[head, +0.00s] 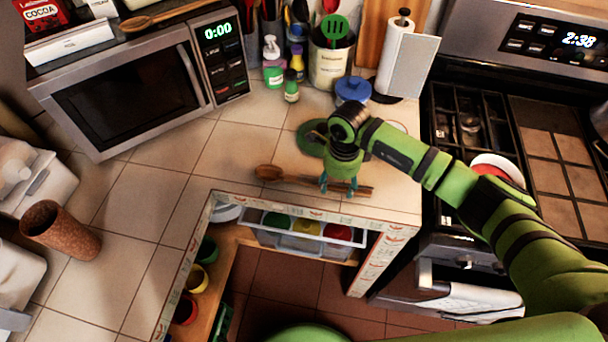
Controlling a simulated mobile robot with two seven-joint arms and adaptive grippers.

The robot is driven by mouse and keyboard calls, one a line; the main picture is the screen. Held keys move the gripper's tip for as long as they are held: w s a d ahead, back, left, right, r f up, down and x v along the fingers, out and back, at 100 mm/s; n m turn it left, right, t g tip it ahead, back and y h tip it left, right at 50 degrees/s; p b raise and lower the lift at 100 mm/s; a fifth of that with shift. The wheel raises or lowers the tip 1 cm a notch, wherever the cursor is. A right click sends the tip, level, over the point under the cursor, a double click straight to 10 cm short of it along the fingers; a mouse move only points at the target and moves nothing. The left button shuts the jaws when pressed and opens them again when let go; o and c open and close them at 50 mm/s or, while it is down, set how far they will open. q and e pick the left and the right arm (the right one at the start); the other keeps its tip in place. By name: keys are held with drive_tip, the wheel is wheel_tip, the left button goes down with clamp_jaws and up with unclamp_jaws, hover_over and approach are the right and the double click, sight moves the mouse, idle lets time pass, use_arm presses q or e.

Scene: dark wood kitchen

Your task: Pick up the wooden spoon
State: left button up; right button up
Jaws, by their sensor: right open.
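A wooden spoon (272,174) lies on the tiled counter near its front edge, with its bowl to the left and its handle running right. My right gripper (338,187) points down over the handle, its fingers open and hiding part of it. The handle's end shows just right of the fingers. I cannot tell whether the fingers touch the spoon or sit just above it. A second wooden spoon (165,16) lies on top of the microwave. My left gripper is not in view.
A microwave (125,90) stands at the back left. Bottles, a utensil crock (330,66), a blue-lidded pot (352,90) and a paper towel roll (396,55) stand behind my gripper. A stove (480,120) is at the right. A brown cup (60,230) is at the left.

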drive_tip(key=shift+f, duration=0.4)
clamp_jaws()
drive_tip(key=shift+r, duration=0.1)
